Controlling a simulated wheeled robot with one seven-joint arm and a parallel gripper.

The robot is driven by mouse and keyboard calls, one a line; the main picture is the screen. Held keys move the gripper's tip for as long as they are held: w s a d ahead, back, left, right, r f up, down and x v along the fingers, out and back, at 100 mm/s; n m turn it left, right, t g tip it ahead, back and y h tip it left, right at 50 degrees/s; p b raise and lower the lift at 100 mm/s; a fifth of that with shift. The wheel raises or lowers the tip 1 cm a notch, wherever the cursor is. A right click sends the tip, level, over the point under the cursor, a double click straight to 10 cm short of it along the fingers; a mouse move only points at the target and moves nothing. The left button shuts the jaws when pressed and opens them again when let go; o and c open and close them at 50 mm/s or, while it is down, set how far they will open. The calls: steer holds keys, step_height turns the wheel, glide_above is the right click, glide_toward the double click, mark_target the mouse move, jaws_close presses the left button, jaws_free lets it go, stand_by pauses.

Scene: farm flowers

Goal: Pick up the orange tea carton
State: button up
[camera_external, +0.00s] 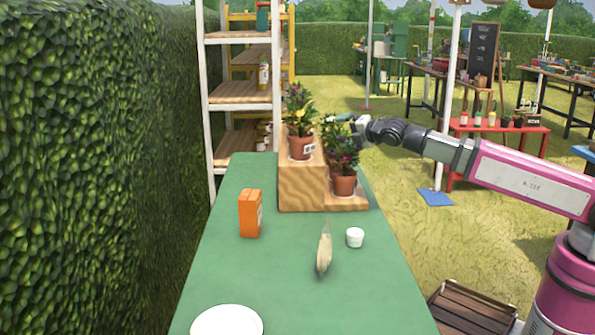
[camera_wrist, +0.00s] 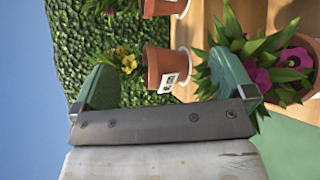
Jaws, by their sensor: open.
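The orange tea carton (camera_external: 250,213) stands upright on the green table (camera_external: 215,290), left of the wooden plant stand, in the external view. My gripper (camera_external: 350,127) is at the far right of the stand, behind the potted plants and well away from the carton. In the wrist view my gripper (camera_wrist: 165,85) shows two green fingers spread apart with nothing between them. The carton is not in the wrist view.
A stepped wooden stand (camera_external: 302,188) holds potted plants (camera_external: 344,185). A small white cup (camera_external: 355,237), a pale feather-like object (camera_external: 324,252) and a white plate (camera_external: 227,321) are on the table. A hedge (camera_external: 90,150) runs along the left. Table around the carton is clear.

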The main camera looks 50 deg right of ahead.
steer(key=a+f+n+t+y, duration=0.25)
steer(key=a+n+y, duration=0.65)
steer(key=a, duration=1)
steer(key=n+g+y, duration=0.1)
steer(key=n+g, duration=0.3)
steer(key=n, duration=0.8)
glide_toward(249, 208)
steer(key=w, duration=0.1)
steer(key=w+f, duration=0.1)
steer(key=w, duration=0.1)
steer(key=w+d, duration=0.1)
steer(key=w, duration=0.1)
steer(key=shift+f, duration=0.4)
steer(key=shift+w+a+f, duration=0.15)
steer(key=shift+w+a, duration=0.05)
steer(key=shift+a, duration=0.05)
steer(key=shift+x, duration=3.55)
steer(key=c, duration=0.8)
